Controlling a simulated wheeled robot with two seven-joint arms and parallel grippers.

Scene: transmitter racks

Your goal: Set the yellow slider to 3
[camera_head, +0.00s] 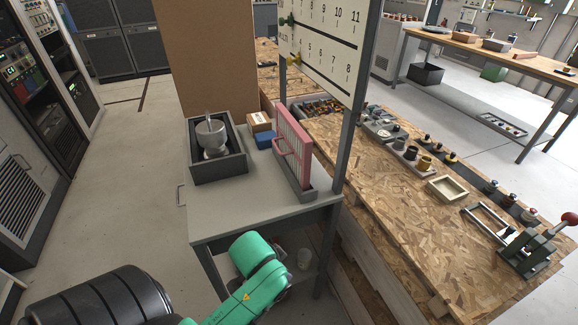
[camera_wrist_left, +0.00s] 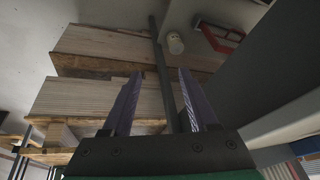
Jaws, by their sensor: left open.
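The white scale board (camera_head: 325,62) stands at the top of the head view, with an upper row of numbers to 11 and a lower row to 8. The small yellow slider (camera_head: 295,60) is near its left end, on the lower row, left of the 5. A green slider (camera_head: 287,20) is above it. The exact number at the yellow slider is too small to read. My left gripper (camera_wrist_left: 161,72) shows in the left wrist view with two purple fingers apart and nothing between them. My right gripper is not in view.
A grey table (camera_head: 258,212) with a metal pot (camera_head: 211,135) in a dark tray and a pink rack (camera_head: 291,145) is below the board. A grey post (camera_head: 350,125) supports the board. A wooden bench (camera_head: 400,215) is at right. The wrist view shows stacked boards (camera_wrist_left: 85,98) and a dark post.

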